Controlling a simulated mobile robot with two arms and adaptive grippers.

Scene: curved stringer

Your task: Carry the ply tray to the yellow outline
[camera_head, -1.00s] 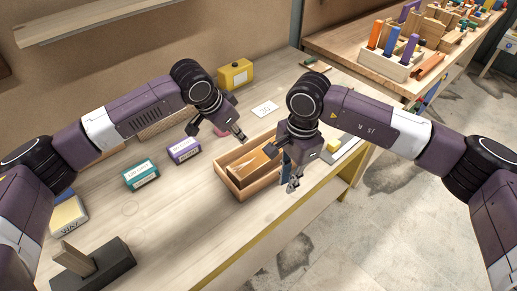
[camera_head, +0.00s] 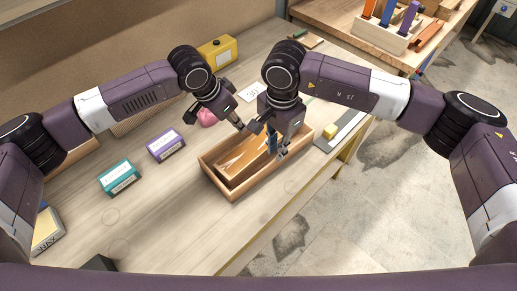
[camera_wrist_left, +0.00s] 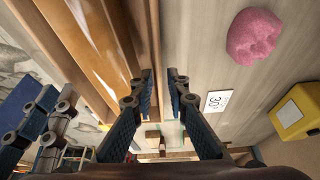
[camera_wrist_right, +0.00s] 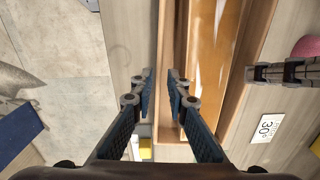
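The ply tray (camera_head: 213,169) is a shallow open wooden box on the bench, holding a glossy brown curved wooden piece (camera_head: 243,158). My left gripper (camera_head: 241,127) is at the tray's far long wall; in the left wrist view its fingers (camera_wrist_left: 160,82) are apart, around or just above that wall (camera_wrist_left: 149,30). My right gripper (camera_head: 279,154) is at the near right wall; in the right wrist view its fingers (camera_wrist_right: 162,80) are apart, with the wall (camera_wrist_right: 167,45) between or just beyond them. Whether the fingers touch the wood is unclear. I cannot make out a yellow outline.
A teal box (camera_head: 119,177), a purple box (camera_head: 166,145), a pink lump (camera_head: 207,117) and a yellow container (camera_head: 216,52) stand left of and behind the tray. A small yellow block (camera_head: 329,131) lies to its right. The bench front (camera_head: 200,225) is clear.

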